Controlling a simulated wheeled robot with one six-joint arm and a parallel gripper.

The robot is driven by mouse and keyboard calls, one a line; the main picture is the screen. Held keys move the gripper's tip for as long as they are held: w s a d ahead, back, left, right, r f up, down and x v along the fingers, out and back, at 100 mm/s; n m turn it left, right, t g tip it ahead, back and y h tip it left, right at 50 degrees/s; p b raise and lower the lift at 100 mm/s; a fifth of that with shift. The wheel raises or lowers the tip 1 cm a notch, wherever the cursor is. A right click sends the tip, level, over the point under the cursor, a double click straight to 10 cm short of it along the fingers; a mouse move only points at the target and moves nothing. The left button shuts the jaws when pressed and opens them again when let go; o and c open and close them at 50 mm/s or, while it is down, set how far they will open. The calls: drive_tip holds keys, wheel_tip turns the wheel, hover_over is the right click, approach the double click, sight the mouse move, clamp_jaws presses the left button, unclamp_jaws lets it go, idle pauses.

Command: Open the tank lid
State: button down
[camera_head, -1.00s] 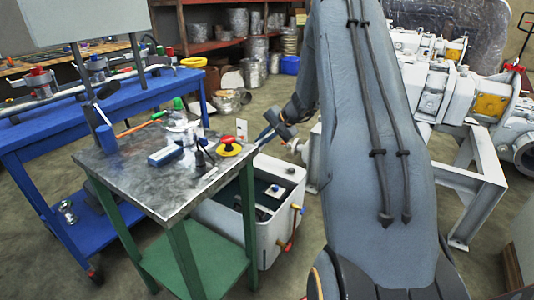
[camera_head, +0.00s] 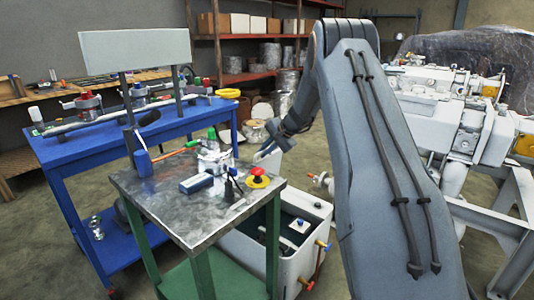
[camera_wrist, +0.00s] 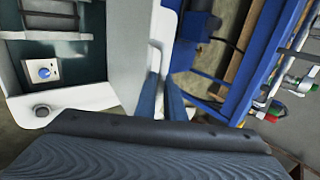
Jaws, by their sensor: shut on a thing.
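The white tank (camera_head: 316,212) stands on the floor behind and right of the small metal table, with its dark inside showing. In the wrist view, the tank (camera_wrist: 75,98) is at the left, with a panel and blue knob inside it. The pale tank lid (camera_wrist: 128,50) stands raised beside the opening. Part of the lid (camera_head: 268,160) shows behind the table in the head view. My gripper (camera_wrist: 162,85) has its two blue fingers close together at the lid's edge, shut on it. In the head view, my gripper (camera_head: 268,142) is small and partly hidden.
The metal-topped table (camera_head: 215,215) holds a blue block, a red knob on a yellow base and tools, close to the tank. A blue workbench (camera_head: 90,147) stands at the left. White machinery (camera_head: 450,125) is at the right, behind my arm. Shelves line the back.

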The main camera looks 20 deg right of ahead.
drive_tip(key=shift+s+a+f, duration=0.1)
drive_tip(key=shift+s+f, duration=0.05)
drive_tip(key=shift+f, duration=0.15)
drive_tip(key=c, duration=1.8)
unclamp_jaws()
drive_tip(key=shift+c, duration=0.2)
drive_tip(key=shift+f, duration=0.1)
drive_tip(key=shift+s, duration=0.1)
drive_tip(key=v, duration=0.8)
drive_tip(key=shift+w+r, duration=0.25)
drive_tip(key=shift+r, duration=0.15)
